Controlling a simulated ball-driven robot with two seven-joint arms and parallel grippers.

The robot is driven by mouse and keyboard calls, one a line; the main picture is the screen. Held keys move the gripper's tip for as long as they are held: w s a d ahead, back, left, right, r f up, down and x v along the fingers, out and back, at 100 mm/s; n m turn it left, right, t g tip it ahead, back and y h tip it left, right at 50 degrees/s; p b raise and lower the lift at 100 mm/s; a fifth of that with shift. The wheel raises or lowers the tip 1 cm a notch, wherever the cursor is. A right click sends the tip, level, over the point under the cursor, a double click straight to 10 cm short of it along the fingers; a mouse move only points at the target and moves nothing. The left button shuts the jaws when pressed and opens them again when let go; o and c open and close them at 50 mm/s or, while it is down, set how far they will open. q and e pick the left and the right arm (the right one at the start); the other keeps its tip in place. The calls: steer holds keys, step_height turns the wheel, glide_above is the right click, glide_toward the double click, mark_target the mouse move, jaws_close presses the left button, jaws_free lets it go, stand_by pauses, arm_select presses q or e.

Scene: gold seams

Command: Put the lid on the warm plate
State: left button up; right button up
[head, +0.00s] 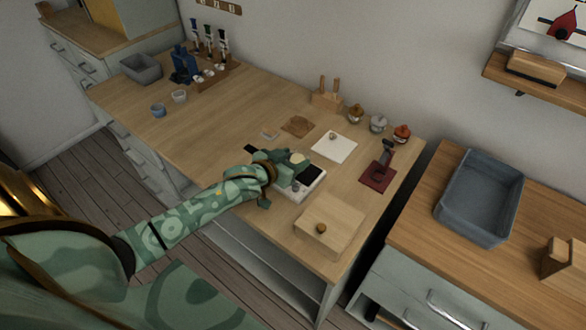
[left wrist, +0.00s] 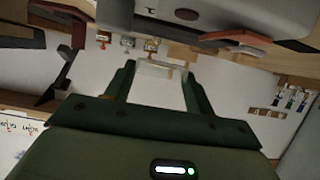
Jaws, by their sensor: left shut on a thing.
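A low white device with a dark top, which looks like the warm plate (head: 312,174), lies on the wooden worktop in the head view. My left gripper (head: 296,166) is over its left part and hides some of it. In the left wrist view my left gripper (left wrist: 160,75) is shut on a pale thing (left wrist: 157,88) between its fingers. A small pale rounded piece also shows at the fingers in the head view; I cannot tell whether it is the lid. Whether it touches the device is hidden. My right gripper is not in view.
A wooden block with a round knob (head: 320,230) stands in front of the device. A white square board (head: 334,147), a dark red stand (head: 379,174) and several small jars (head: 377,123) are behind. A grey tray (head: 480,197) is on the right counter. The worktop's left middle is mostly clear.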

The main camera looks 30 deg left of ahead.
arm_select(q)
step_height(320, 180, down, 3)
steer(key=shift+f+b, duration=0.15)
steer(key=shift+b, duration=0.45)
steer(key=shift+r, duration=0.2)
steer(key=shift+s+f, duration=0.1)
steer(key=shift+f, duration=0.05)
steer(key=o, duration=0.9)
